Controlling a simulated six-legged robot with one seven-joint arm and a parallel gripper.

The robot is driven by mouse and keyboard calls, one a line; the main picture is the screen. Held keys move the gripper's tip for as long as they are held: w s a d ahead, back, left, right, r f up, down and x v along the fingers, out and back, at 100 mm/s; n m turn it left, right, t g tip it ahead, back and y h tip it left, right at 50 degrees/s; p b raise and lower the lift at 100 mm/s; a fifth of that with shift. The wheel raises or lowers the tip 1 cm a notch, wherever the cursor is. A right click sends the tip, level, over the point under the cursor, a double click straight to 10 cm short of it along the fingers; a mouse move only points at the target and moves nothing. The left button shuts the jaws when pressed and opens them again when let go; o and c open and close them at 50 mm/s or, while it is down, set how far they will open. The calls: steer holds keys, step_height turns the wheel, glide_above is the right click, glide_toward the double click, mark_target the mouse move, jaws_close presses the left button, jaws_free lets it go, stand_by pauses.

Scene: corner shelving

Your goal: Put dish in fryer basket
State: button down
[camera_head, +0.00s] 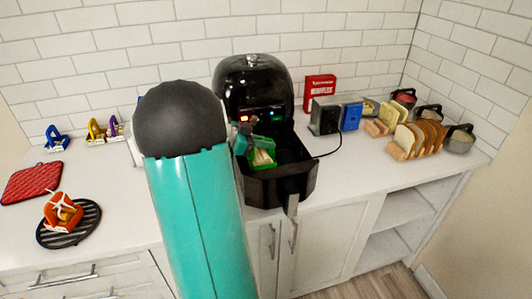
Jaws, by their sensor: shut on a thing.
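The black air fryer (252,88) stands against the back wall with its fryer basket (283,187) pulled out toward me. The basket is open at the top, and its right part looks empty. A green dish (262,143) with pale yellowish food in it is at the left side of the basket opening, tilted. My gripper (243,145) is mostly hidden behind my teal arm and is shut on the dish. I cannot tell whether the dish touches the basket floor.
A black round trivet (83,236) holds an orange item, with a red mitt (32,182) behind it. A toaster (336,115), a bread rack (420,138) and several pots stand at the right. A black cord (328,153) runs near the basket's right side.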

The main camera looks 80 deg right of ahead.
mark_target(265, 156)
steer(key=shift+d+f, duration=0.15)
steer(key=shift+f, duration=1.6)
steer(key=shift+f, duration=0.2)
steer(key=c, duration=1.6)
jaws_free()
steer(key=shift+o, duration=0.2)
steer(key=shift+r, duration=0.2)
steer(key=v, duration=1.2)
